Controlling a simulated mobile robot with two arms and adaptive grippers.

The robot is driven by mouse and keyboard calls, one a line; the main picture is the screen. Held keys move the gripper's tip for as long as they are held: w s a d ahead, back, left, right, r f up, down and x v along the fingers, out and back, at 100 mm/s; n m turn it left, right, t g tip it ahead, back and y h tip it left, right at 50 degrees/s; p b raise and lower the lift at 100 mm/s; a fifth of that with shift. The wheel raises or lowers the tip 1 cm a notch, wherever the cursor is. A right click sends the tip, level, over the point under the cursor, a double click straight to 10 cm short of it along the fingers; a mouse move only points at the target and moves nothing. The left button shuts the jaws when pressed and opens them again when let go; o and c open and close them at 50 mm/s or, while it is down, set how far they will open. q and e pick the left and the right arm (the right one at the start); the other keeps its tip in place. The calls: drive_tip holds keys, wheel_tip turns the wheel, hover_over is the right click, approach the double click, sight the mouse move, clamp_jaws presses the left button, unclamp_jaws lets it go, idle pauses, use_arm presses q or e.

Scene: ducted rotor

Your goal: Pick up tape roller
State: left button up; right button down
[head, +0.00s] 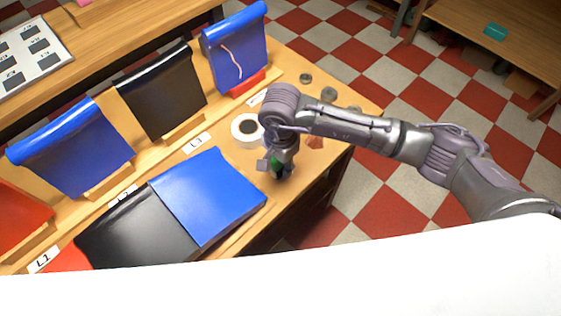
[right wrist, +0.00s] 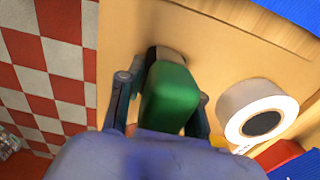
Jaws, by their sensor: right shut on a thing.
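A green object with a dark end (right wrist: 170,98), which looks like the tape roller's handle, sits between the fingers of my right gripper (right wrist: 162,97) in the right wrist view. The gripper is shut on it. In the head view my right gripper (head: 279,170) points down over the right end of the table, and the green handle (head: 276,160) shows as a small patch. The handle's lower end is close to the table; I cannot tell whether it touches. My left gripper is not in view.
A white tape roll (head: 236,129) lies beside my right gripper, also in the right wrist view (right wrist: 232,103). Blue (head: 208,195) and black (head: 135,232) panels lie at the front. Several draped panels stand behind them. Small round grey parts (head: 328,94) lie at the table's right end.

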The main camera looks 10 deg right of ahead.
drive_tip(key=shift+r, duration=0.1)
drive_tip(key=shift+w+r, duration=0.1)
drive_tip(key=shift+r, duration=0.4)
wheel_tip(320, 180, up, 3)
drive_tip(key=shift+f+b, duration=0.15)
drive_tip(key=shift+b, duration=0.35)
drive_tip(key=s+d+r+b, duration=0.1)
drive_tip(key=s+d+r, duration=0.6)
drive_tip(key=d, duration=0.2)
drive_tip(key=shift+d+b, duration=0.15)
drive_tip(key=shift+b, duration=0.2)
drive_tip(key=shift+s, duration=0.1)
